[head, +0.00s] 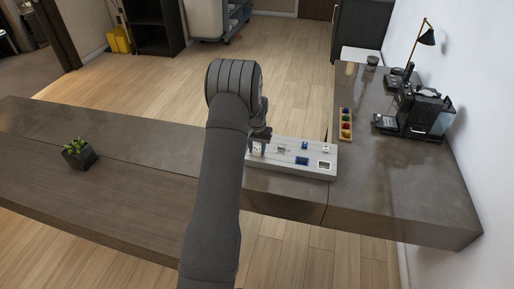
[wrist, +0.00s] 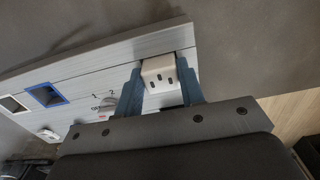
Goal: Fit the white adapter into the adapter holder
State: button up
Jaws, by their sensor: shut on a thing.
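The white adapter (wrist: 159,74), a small block with dark slots on its face, sits between the two blue-grey fingers of my gripper (wrist: 161,88) in the wrist view. The gripper is shut on it. In the head view my gripper (head: 259,141) is at the left end of the grey panel (head: 285,171), partly hidden by my arm. I cannot tell whether the adapter touches the panel. The panel has a blue-framed square recess (wrist: 47,95) and a white-framed square recess (wrist: 12,104). I cannot tell which one is the adapter holder.
A knob (wrist: 107,103) and a white socket (wrist: 47,134) are on the panel. A coloured strip of buttons (head: 346,124) and a coffee machine (head: 420,110) stand to the right. A potted plant (head: 78,152) stands at the left. The counter between plant and panel is largely clear.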

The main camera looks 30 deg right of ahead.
aim_at(257, 149)
jog(key=o, duration=1.1)
jog(key=shift+c, duration=0.2)
jog(key=shift+r, duration=0.1)
notch_tip(257, 149, up, 17)
notch_tip(257, 149, down, 17)
jog(key=shift+f, duration=0.1)
jog(key=shift+r, duration=0.25)
dwell(0.4)
